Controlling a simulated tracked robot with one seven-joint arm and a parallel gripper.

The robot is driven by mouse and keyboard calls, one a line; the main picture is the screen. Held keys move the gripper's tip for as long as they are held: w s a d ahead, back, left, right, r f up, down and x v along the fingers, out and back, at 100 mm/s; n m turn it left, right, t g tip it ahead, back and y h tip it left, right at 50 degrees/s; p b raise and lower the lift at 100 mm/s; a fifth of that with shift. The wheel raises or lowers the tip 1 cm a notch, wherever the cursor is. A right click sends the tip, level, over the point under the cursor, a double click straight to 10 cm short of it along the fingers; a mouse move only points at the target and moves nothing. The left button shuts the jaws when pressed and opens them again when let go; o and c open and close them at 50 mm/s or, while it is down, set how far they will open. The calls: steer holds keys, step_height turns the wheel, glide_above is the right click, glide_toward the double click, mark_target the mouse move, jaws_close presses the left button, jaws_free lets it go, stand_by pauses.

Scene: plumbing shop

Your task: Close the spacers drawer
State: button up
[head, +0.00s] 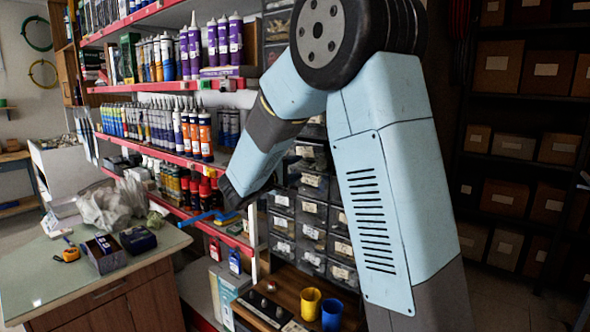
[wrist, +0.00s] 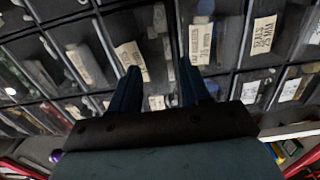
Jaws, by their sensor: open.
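A bank of dark, see-through drawers with pale labels (head: 312,208) stands behind my arm in the head view, partly hidden by it. In the wrist view the drawer fronts (wrist: 75,45) fill the upper part, tilted. Their labels are too blurred for me to tell which is the spacers drawer, and I cannot tell whether any drawer stands out. My gripper (head: 207,217) is left of the drawer bank in the head view, in front of the red-edged shelves. In the wrist view my gripper (wrist: 160,72) is open, with nothing between its two dark blue fingers, which point towards the drawers.
Red-edged shelves (head: 165,88) with tubes and cans stand left of the drawers. A yellow cup (head: 310,304) and a blue cup (head: 331,315) stand on the wooden counter below the drawers. A cluttered table (head: 90,285) is at lower left. Boxes (head: 498,68) fill the right shelves.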

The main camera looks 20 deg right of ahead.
steer(key=shift+w+d, duration=0.25)
steer(key=shift+d, duration=0.15)
steer(key=c, duration=0.7)
steer(key=shift+s+f, duration=0.1)
jaws_close()
